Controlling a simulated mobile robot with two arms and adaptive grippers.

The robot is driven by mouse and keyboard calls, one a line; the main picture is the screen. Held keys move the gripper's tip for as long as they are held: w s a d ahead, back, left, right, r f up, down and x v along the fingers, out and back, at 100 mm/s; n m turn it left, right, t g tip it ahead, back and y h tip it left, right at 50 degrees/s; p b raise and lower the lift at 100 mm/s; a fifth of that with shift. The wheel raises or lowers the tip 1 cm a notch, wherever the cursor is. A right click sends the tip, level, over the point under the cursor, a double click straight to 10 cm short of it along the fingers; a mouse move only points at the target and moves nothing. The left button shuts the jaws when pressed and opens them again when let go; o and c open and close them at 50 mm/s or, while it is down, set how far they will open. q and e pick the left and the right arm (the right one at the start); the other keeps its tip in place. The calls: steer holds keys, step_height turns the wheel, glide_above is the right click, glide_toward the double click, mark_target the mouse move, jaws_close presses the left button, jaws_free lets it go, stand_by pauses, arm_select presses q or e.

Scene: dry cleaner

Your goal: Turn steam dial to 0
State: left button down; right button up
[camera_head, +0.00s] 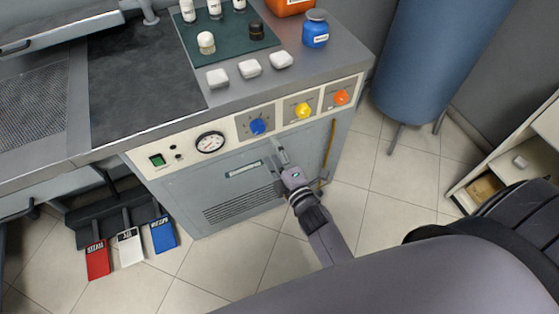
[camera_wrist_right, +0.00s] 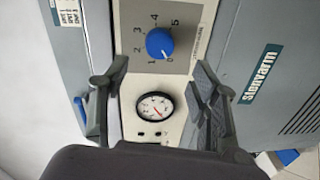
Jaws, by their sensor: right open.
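The blue dial (camera_head: 258,126) sits on a grey plate on the cream front panel of the machine. It also shows in the right wrist view (camera_wrist_right: 159,43), with numbers from 0 to 5 around it. A small light mark on its edge seems to lie near the 0 and 1, but I cannot read it exactly. My right gripper (camera_head: 278,158) is open and empty, below and a little right of the dial in the head view. In the right wrist view its fingers (camera_wrist_right: 153,80) are spread apart, with the dial beyond them and not touched. My left gripper is not in view.
A yellow dial (camera_head: 303,111) and an orange dial (camera_head: 341,97) sit right of the blue one. A pressure gauge (camera_head: 210,142) and green switch (camera_head: 157,160) sit left. Several pedals stand on the floor, including a red one (camera_head: 97,260). A blue tank (camera_head: 433,60) stands right.

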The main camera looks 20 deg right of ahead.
steer(key=s, duration=0.3)
steer(key=shift+s+d+r, duration=0.1)
steer(key=shift+s+r, duration=0.05)
steer(key=shift+s, duration=0.2)
steer(key=s+a+f+m+g, duration=0.1)
steer(key=s+f+m+g, duration=0.4)
steer(key=f, duration=0.9)
steer(key=s+f+m+g, duration=0.25)
steer(key=s+f, duration=0.55)
steer(key=f, duration=0.5)
steer(key=s+d+f+m+g, duration=0.2)
steer(key=s+f, duration=0.3)
steer(key=s, duration=0.3)
steer(key=s+d+f+m+g, duration=0.2)
steer(key=s+f, duration=0.3)
steer(key=s, duration=0.3)
steer(key=s+d+f+m+g+h, duration=0.1)
steer(key=s+d+f+m+g, duration=0.1)
steer(key=s, duration=0.7)
step_height(320, 180, down, 3)
steer(key=m+g, duration=0.1)
steer(key=g, duration=0.1)
steer(key=shift+d+g, duration=0.3)
steer(key=shift+g, duration=0.05)
steer(key=shift+r, duration=0.1)
